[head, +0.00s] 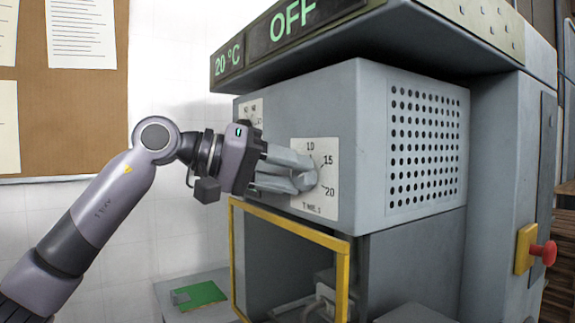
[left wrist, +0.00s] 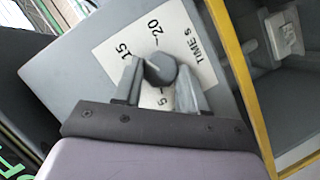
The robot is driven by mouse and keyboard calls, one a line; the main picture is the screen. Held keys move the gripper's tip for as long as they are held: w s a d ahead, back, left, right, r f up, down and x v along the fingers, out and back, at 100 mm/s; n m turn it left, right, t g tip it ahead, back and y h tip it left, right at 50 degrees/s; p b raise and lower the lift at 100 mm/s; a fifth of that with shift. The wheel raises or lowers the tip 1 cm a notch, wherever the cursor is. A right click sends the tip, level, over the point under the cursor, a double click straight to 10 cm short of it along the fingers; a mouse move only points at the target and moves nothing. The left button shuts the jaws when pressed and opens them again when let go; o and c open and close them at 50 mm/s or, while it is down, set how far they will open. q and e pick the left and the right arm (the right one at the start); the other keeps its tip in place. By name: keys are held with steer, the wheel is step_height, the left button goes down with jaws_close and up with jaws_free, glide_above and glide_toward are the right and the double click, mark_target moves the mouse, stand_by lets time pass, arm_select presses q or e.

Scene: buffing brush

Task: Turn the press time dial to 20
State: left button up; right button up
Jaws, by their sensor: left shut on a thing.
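The press time dial (head: 308,181) is a grey round knob on a white scale plate (head: 328,204) on the press front. The plate shows 10, 15 and 20 in the head view. In the left wrist view the dial (left wrist: 161,69) sits between my fingertips, and the plate (left wrist: 113,55) shows 5, 15, 20 and "TIME s". My left gripper (head: 299,172) comes in from the left and is shut on the dial, one finger on each side. The fingers hide part of the dial and scale; I cannot tell which number it points to. My right gripper is not in view.
A second dial plate (head: 250,110) is behind my left gripper. A yellow-framed opening (head: 342,285) lies below the dial. The display (head: 290,27) above reads 20 °C and OFF. A red button (head: 545,252) is at the right. A green board (head: 199,295) lies at lower left.

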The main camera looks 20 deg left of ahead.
arm_select(q)
steer(key=m+y, duration=0.1)
steer(key=m+t+y+p, duration=0.1)
steer(key=m, duration=0.1)
steer(key=shift+s+d+r, duration=0.1)
steer(key=shift+r, duration=0.2)
steer(key=m+y, duration=0.1)
steer(key=m, duration=0.1)
steer(key=m+t+y+p, duration=0.1)
steer(key=m, duration=0.1)
steer(key=shift+s+d, duration=0.15)
steer(key=shift+d, duration=0.05)
stand_by(0.5)
steer(key=o, duration=1.1)
steer(key=shift+c, duration=0.2)
steer(key=b+v, duration=0.1)
steer(key=v, duration=0.6)
steer(key=shift+s+b, duration=0.15)
steer(key=shift+b, duration=0.15)
